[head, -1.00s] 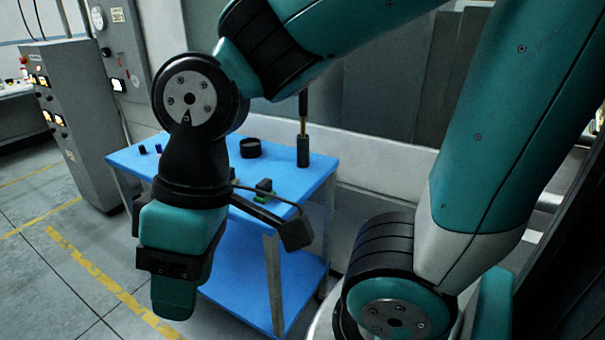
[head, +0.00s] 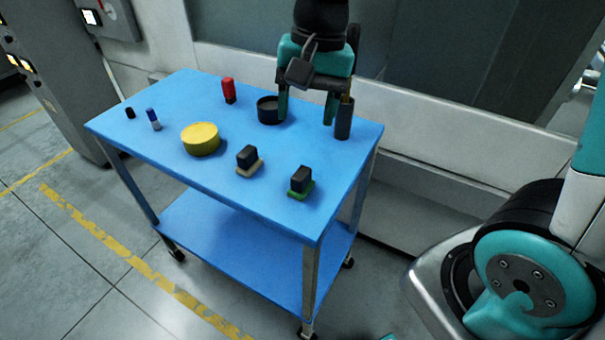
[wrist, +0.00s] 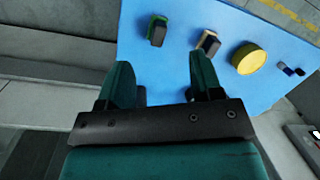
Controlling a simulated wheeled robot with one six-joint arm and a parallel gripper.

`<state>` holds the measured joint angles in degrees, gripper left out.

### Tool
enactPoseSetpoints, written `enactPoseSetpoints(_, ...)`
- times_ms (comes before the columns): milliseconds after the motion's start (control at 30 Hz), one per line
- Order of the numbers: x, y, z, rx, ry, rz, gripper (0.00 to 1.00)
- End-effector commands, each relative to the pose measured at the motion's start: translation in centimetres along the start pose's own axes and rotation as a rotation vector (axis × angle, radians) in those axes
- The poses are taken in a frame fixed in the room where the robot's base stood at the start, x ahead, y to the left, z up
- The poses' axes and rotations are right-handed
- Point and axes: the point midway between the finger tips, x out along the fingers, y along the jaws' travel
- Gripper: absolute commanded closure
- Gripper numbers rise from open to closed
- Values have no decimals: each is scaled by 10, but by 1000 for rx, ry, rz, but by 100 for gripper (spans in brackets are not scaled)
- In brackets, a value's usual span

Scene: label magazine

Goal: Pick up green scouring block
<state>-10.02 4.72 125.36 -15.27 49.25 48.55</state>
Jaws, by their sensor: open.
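The green scouring block (head: 301,182) is a black block on a green base, near the front right corner of the blue cart top. In the wrist view the green scouring block (wrist: 157,30) lies beyond my fingertips, a little left of the middle. My gripper (head: 309,105) is open and empty above the back right of the cart, between the black round container and the dark upright holder. In the wrist view both fingers of my gripper (wrist: 160,75) are spread apart, with nothing between them.
A similar block with a tan base (head: 248,161) stands left of the green one. A yellow round tin (head: 200,139), a red bottle (head: 228,90), a blue-white item (head: 153,119), a small dark piece (head: 129,112), a black round container (head: 268,109) and a dark upright holder (head: 344,119) share the cart top (head: 215,175).

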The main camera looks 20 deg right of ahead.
Motion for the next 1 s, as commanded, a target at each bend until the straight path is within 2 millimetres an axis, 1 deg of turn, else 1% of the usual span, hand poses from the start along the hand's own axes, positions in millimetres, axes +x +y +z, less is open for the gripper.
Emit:
enactPoseSetpoints(33, 0, -1, -18, 130, 0, 24, 40)
enactPoseSetpoints(100, 2, 0, -38, 290, 7, 50, 40)
enactPoseSetpoints(200, 7, 0, -54, 431, 15, 72, 40)
enactPoseSetpoints(233, 9, 0, -56, 455, 17, 75, 40)
enactPoseSetpoints(367, 30, 1, -58, 487, 16, 84, 40)
enactPoseSetpoints(600, 85, 5, -57, 481, 16, 84, 40)
enactPoseSetpoints(700, 105, 6, -57, 479, 16, 83, 40)
enactPoseSetpoints(800, 119, 7, -58, 479, 17, 81, 40)
enactPoseSetpoints(1000, 132, 8, -59, 478, 18, 80, 40)
